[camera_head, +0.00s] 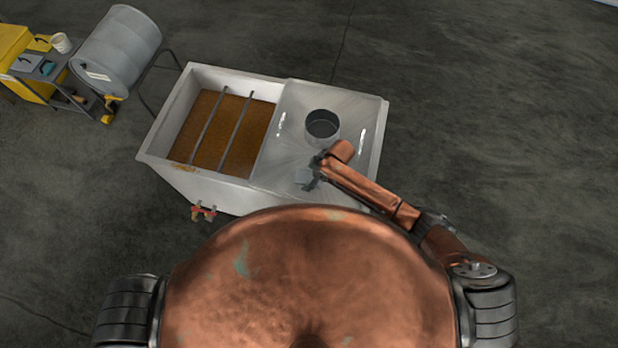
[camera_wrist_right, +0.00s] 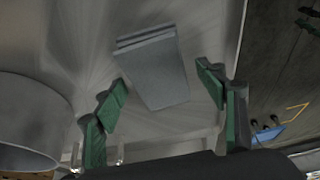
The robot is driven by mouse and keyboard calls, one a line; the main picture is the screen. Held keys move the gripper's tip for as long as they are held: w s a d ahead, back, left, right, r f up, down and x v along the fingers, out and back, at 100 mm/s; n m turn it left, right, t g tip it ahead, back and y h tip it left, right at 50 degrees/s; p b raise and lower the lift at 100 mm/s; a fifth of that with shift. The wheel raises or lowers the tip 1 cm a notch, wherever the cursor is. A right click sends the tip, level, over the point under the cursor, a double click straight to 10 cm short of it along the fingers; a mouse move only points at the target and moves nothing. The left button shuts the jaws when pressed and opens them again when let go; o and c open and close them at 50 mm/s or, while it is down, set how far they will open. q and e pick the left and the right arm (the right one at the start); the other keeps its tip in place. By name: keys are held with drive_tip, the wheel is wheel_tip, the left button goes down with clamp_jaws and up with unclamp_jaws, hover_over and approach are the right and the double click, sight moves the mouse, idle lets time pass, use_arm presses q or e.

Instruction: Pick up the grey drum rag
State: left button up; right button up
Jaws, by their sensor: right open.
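The grey drum rag (camera_wrist_right: 155,68) looks like a folded flat grey cloth lying on the metal lid. It shows in the right wrist view ahead of and between the fingers. In the head view a small pale-grey patch of the rag (camera_head: 302,175) shows beside the gripper, partly covered by it. My right gripper (camera_head: 312,176) is over the lid's near part, and its green-padded fingers (camera_wrist_right: 162,82) are spread wide, one on each side of the rag. A gap shows on both sides, and nothing is held. My left gripper is not in view.
A steel pot (camera_head: 322,127) stands on the lid (camera_head: 290,110) just beyond my gripper. Left of it is the open tank with brown liquid (camera_head: 225,135) and two bars. A grey drum (camera_head: 117,48) and a yellow cart (camera_head: 12,45) stand at the far left. Floor is clear at right.

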drive_tip(key=shift+c, duration=0.3)
drive_tip(key=c, duration=1.1)
